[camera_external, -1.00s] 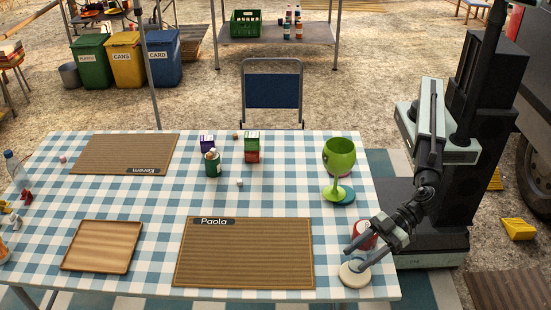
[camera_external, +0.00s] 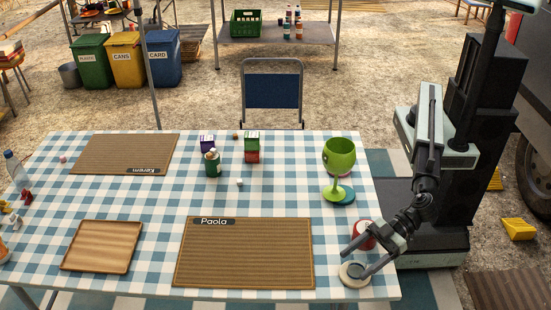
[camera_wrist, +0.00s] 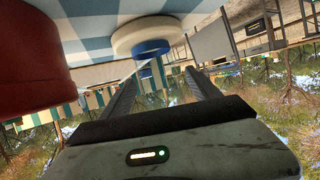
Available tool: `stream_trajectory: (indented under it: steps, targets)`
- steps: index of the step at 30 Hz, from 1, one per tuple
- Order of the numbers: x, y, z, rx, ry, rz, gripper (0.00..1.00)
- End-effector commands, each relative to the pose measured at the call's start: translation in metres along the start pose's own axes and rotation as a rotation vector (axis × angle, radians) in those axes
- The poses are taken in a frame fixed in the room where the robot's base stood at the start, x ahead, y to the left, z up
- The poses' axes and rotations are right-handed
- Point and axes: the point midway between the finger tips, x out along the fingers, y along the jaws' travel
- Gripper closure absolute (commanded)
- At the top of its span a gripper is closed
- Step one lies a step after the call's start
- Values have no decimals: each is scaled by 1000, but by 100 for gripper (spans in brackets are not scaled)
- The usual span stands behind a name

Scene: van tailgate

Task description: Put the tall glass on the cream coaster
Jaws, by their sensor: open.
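The cream coaster (camera_external: 346,281) lies near the table's front right corner. A clear, hard-to-see glass (camera_external: 356,268) appears to stand upright on it; this looks like the tall glass. In the wrist view, which is upside down, the cream coaster (camera_wrist: 147,28) is at the top, with a blue disc at the glass's base (camera_wrist: 151,48) against it. My gripper (camera_external: 353,264) is open, low over the coaster, with one finger to each side of the glass. Whether the fingers touch the glass is unclear.
A red can or cup (camera_external: 364,232) stands close behind my gripper; it fills the left of the wrist view (camera_wrist: 32,65). Paola's mat (camera_external: 243,252) lies to the left.

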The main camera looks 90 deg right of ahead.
Motion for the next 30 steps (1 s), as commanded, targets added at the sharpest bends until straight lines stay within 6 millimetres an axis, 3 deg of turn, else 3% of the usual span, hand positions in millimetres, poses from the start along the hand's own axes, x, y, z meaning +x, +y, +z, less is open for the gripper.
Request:
stream_trajectory:
  steps: [9,15,30]
  targets:
    - [-79,1,-4,-2,-1,-3,29]
    - [-112,1,-2,-2,-1,-2,29]
    - [-119,0,0,-1,-1,0,29]
